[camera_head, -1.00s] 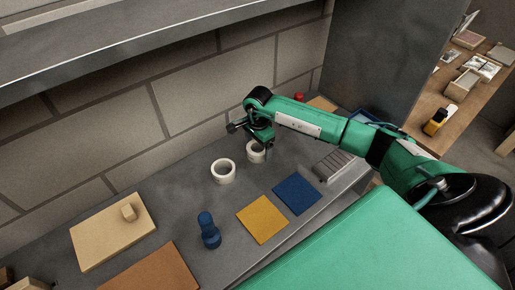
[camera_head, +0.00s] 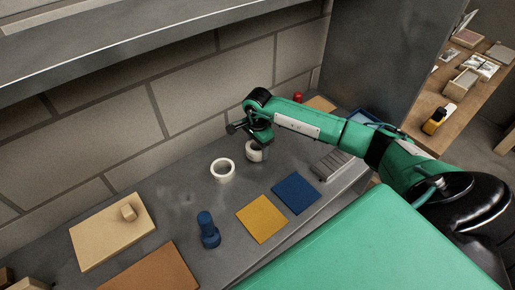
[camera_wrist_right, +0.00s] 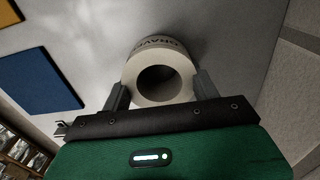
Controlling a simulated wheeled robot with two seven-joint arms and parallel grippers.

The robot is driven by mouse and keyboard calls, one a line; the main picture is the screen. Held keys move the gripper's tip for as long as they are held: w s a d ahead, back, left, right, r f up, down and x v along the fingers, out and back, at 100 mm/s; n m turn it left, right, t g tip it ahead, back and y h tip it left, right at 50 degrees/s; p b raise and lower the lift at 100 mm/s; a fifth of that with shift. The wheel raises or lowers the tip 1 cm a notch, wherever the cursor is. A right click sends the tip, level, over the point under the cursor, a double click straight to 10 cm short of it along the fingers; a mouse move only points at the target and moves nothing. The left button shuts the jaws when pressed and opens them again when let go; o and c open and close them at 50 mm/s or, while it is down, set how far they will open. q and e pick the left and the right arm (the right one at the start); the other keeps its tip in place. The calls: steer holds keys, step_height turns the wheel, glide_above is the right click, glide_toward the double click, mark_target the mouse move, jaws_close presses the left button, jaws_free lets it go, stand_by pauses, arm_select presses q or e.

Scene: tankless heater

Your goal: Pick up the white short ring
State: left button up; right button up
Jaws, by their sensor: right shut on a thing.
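Two white rings stand on the grey counter in the head view. One white ring (camera_head: 223,170) stands free, left of my right gripper. The other white ring (camera_head: 254,154) is under my right gripper (camera_head: 258,150), partly hidden by it. In the right wrist view this ring (camera_wrist_right: 160,72) sits between the two fingers of the gripper (camera_wrist_right: 160,92), which are shut on its sides. Dark lettering shows on its outer side. I cannot tell which ring is shorter, or whether the held one is clear of the counter. My left gripper is not in view.
A blue peg-like object (camera_head: 208,231), a yellow square (camera_head: 262,219) and a blue square (camera_head: 296,193) lie toward the front. A beige board (camera_head: 100,240) with a small block is at left. A brick wall (camera_head: 200,95) runs behind.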

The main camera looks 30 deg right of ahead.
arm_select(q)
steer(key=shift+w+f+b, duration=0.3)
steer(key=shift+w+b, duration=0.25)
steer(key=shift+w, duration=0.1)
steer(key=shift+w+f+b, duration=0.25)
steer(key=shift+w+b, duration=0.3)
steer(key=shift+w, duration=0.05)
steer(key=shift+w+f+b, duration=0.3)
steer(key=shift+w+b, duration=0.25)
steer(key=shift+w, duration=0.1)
arm_select(e)
step_height(320, 180, up, 20)
steer(key=shift+f, duration=0.25)
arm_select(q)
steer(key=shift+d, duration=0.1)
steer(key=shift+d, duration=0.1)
